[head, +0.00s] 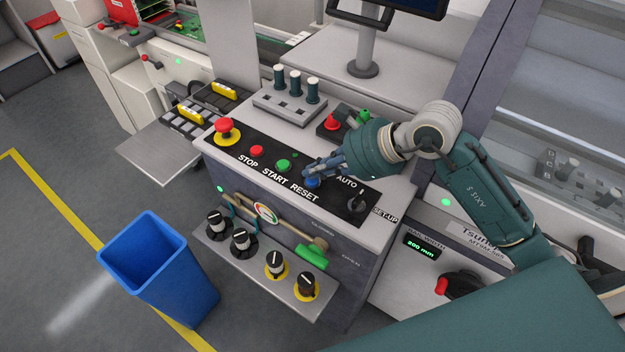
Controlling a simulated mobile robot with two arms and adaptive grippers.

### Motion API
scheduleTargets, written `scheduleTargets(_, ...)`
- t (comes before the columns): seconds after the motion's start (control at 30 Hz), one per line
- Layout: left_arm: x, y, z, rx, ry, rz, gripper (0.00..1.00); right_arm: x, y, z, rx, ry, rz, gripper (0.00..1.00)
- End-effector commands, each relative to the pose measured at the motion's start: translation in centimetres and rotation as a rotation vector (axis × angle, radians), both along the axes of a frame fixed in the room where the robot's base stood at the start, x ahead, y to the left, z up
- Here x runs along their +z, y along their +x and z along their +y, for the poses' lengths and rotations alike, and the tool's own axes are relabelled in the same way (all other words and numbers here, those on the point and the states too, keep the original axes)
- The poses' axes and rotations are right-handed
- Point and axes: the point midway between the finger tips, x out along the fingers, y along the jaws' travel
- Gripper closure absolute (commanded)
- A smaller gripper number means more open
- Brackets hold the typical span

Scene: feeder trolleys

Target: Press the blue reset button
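The blue reset button (313,182) sits on the black strip of the control panel (228,150), above the word RESET. My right gripper (309,174) is right over the button, its fingertips at or just above it. I cannot tell whether they touch it. The fingers look close together, but their opening is hard to make out. A green start button (283,164) and a red stop button (256,151) lie to the left of the reset button. My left gripper does not show.
A red emergency stop on yellow (224,128) is at the panel's left end, and a selector knob (357,202) at its right. A shelf (225,250) with several black knobs juts out below. A blue bin (160,265) stands on the floor at left. A monitor stand (364,50) rises behind.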

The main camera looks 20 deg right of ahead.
Motion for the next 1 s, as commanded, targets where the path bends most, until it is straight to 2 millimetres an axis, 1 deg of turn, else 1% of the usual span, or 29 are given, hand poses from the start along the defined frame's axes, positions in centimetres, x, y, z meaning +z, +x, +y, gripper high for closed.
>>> scheduleTargets(0.33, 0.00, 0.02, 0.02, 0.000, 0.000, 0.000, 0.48, 0.04, 0.01, -0.01, -0.001, 0.000, -0.001, 1.00)
scheduleTargets(1.0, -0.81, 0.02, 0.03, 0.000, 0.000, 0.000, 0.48, -0.65, 0.02, -0.03, -0.001, -0.001, 0.000, 1.00)
